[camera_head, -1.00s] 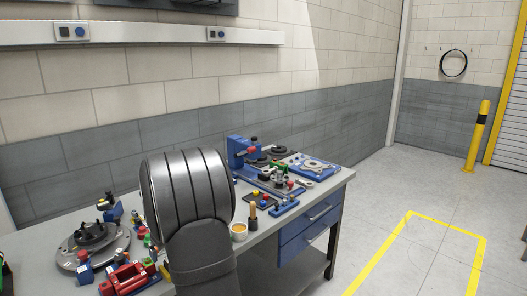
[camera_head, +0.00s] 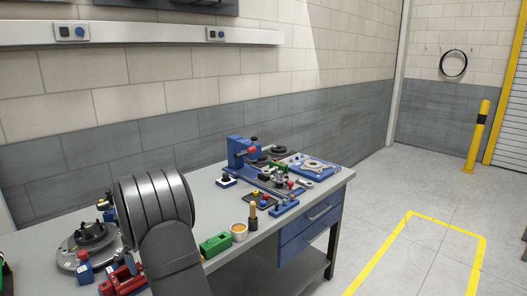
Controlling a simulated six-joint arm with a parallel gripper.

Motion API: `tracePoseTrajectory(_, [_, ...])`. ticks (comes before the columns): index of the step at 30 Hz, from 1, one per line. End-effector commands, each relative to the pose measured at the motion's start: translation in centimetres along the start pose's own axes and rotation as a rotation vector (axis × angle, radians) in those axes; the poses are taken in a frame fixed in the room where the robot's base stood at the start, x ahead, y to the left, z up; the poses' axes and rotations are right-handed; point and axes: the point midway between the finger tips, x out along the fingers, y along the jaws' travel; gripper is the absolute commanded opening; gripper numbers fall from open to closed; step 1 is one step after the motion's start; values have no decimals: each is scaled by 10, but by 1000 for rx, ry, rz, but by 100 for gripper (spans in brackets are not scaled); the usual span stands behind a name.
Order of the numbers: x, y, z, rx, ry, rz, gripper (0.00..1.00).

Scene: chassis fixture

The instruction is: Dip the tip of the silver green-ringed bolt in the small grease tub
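The small grease tub (camera_head: 239,231), a pale cup with orange-yellow grease inside, stands near the front edge of the bench, right of my arm. I cannot pick out the silver green-ringed bolt; parts on the bench are too small to tell apart, and my arm covers some of the bench. My gripper is not in view. My dark, rounded arm link stands in front of the left-middle of the bench, apart from the tub in the picture.
A green block (camera_head: 216,245) lies left of the tub, and a wooden-handled tool (camera_head: 253,211) stands right of it. Behind are a blue press (camera_head: 237,152) and a blue fixture plate (camera_head: 313,168). A round grey fixture (camera_head: 70,251) and red vise (camera_head: 113,283) are at left.

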Motion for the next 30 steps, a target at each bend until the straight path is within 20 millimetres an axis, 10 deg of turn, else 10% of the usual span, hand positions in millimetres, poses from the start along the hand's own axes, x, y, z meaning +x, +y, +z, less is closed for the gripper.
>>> tracePoseTrajectory(8, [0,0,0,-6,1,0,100])
tracePoseTrajectory(14, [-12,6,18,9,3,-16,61])
tracePoseTrajectory(18, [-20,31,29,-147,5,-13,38])
tracePoseTrajectory(30, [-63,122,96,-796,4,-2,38])
